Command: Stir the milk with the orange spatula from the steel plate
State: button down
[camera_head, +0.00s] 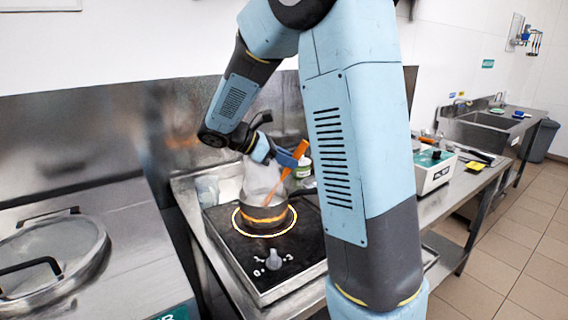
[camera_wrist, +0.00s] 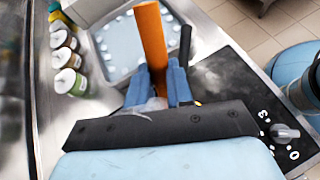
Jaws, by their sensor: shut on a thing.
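My gripper (camera_head: 287,158) is shut on the orange spatula (camera_head: 301,151) above the induction hob. The spatula slants down and left, and its lower end reaches into the small pot (camera_head: 262,215). The pot stands on the hob's glowing ring, and pale steam rises from it. The milk inside cannot be made out. In the wrist view the orange handle (camera_wrist: 150,40) stands up between the blue fingers of my gripper (camera_wrist: 158,88). The pot is hidden there behind the gripper. I cannot pick out the steel plate for certain.
The black hob (camera_head: 270,262) has a knob at its front. Jars (camera_wrist: 68,82) stand along the back, and a pale tray with a dotted rim (camera_wrist: 113,60) lies near them. A white device (camera_head: 434,175) stands to the right. A large round lid (camera_head: 50,255) is at left.

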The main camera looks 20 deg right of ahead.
aim_at(303, 141)
jog(key=shift+s+d+r, duration=0.25)
jog(key=shift+d+r, duration=0.45)
jog(key=shift+r, duration=0.5)
jog(key=shift+s+d+r, duration=0.2)
jog(key=shift+d+r, duration=0.45)
jog(key=shift+r, duration=0.5)
jog(key=shift+s+d+r, duration=0.25)
jog(key=shift+d+r, duration=0.45)
jog(key=shift+r, duration=0.5)
jog(key=shift+r, duration=2.5)
jog(key=shift+a+f, duration=0.1)
